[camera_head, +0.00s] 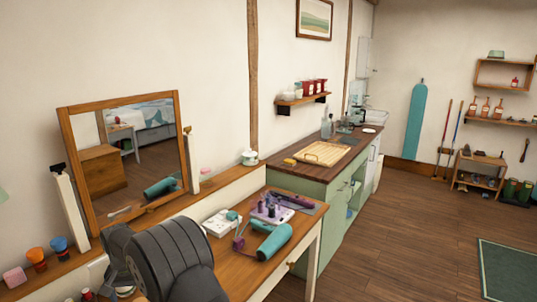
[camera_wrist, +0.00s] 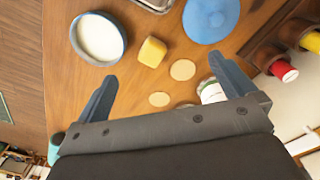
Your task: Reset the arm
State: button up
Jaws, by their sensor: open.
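My gripper (camera_wrist: 163,68) shows in the wrist view with its two blue-grey fingers spread wide. Nothing is between the fingertips in its hold; it is over a wooden tabletop (camera_wrist: 150,20). In the head view my dark arm fills the lower middle, and the gripper's fingers are hidden.
In the head view, a wooden table (camera_head: 250,268) holds a teal cylinder (camera_head: 274,242) and small purple items. A framed mirror (camera_head: 66,135) stands on the ledge at left. A green cabinet (camera_head: 312,220) stands behind.

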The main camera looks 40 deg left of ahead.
jog(key=w+d+r, duration=0.3)
jog(key=w+d, duration=0.9)
jog(key=d, duration=0.6)
jog(key=s+a+f, duration=0.2)
jog(key=a, duration=0.1)
jog(key=s+a+f, duration=0.2)
jog(key=a, duration=0.1)
jog(key=s+a+f, duration=0.3)
